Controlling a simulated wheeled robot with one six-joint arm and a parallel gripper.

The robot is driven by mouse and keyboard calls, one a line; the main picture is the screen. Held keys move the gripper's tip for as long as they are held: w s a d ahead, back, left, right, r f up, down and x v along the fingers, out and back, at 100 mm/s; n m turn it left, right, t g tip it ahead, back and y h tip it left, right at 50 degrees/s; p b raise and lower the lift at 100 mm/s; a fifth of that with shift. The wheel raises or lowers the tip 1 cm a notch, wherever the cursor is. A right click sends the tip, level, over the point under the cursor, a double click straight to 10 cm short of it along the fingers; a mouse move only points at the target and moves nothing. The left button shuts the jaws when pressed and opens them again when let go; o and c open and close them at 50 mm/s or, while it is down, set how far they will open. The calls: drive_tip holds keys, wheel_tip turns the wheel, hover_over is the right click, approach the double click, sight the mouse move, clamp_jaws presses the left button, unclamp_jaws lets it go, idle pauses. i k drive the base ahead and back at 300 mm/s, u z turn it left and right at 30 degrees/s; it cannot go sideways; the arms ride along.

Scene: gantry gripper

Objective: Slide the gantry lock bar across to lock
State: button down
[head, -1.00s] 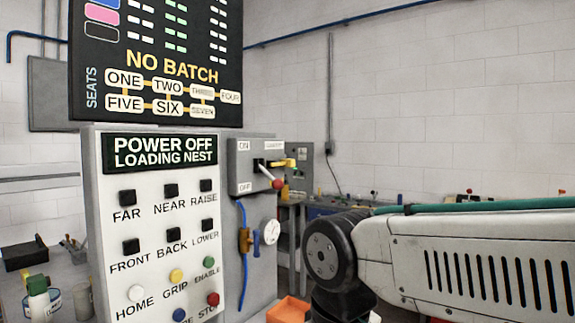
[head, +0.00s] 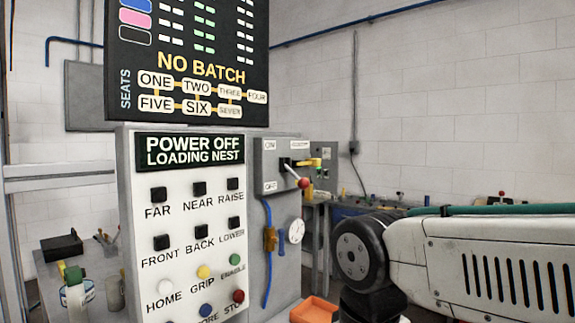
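A grey switch box (head: 270,180) with ON and OFF labels is on the right side of the control panel (head: 190,220). A lever with a red knob (head: 304,183) sticks out of its slot, pointing right and slightly down. A short yellow bar (head: 309,163) juts out to the right just above the lever. It may be the lock bar, but I cannot tell for sure. The panel's sign (head: 195,149) reads POWER OFF, LOADING NEST. My gripper is not in view; only my white and black arm links show at the lower right.
A dark board (head: 187,60) reading NO BATCH stands above the panel. A dial (head: 296,231), a blue hose (head: 267,265) and an orange bin (head: 314,309) are below the switch box. A cluttered bench (head: 350,211) runs along the back wall.

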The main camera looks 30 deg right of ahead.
sight(315, 163)
drive_tip(key=u, duration=0.25)
drive_tip(key=k, duration=0.35)
drive_tip(key=z, duration=1.1)
drive_tip(key=i, duration=0.85)
drive_tip(key=u, duration=0.3)
